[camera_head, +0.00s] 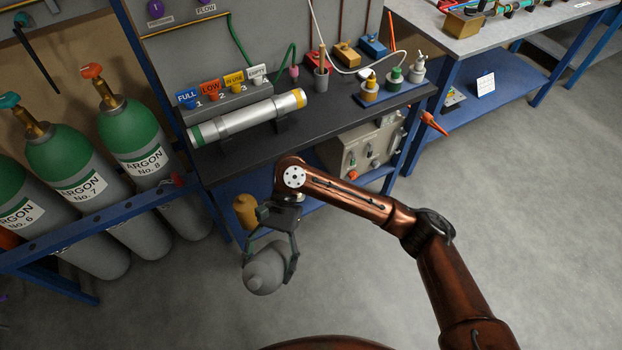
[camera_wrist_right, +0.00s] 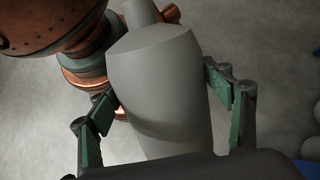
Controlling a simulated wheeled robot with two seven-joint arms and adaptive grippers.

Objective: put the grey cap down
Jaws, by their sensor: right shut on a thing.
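The grey cap (camera_head: 264,270) is a rounded, tapering piece with a small knob at its end. My right gripper (camera_head: 271,268) is shut on it and holds it in the air in front of the dark bench, above the floor. In the right wrist view the cap (camera_wrist_right: 165,90) fills the middle, between the two green-padded fingers of the right gripper (camera_wrist_right: 165,105). Its far end narrows to a stub. My left gripper is not in view.
Argon cylinders (camera_head: 135,135) stand in a blue rack at the left. A yellow-brown object (camera_head: 246,211) sits below the bench. The floor (camera_head: 540,220) at right is clear.

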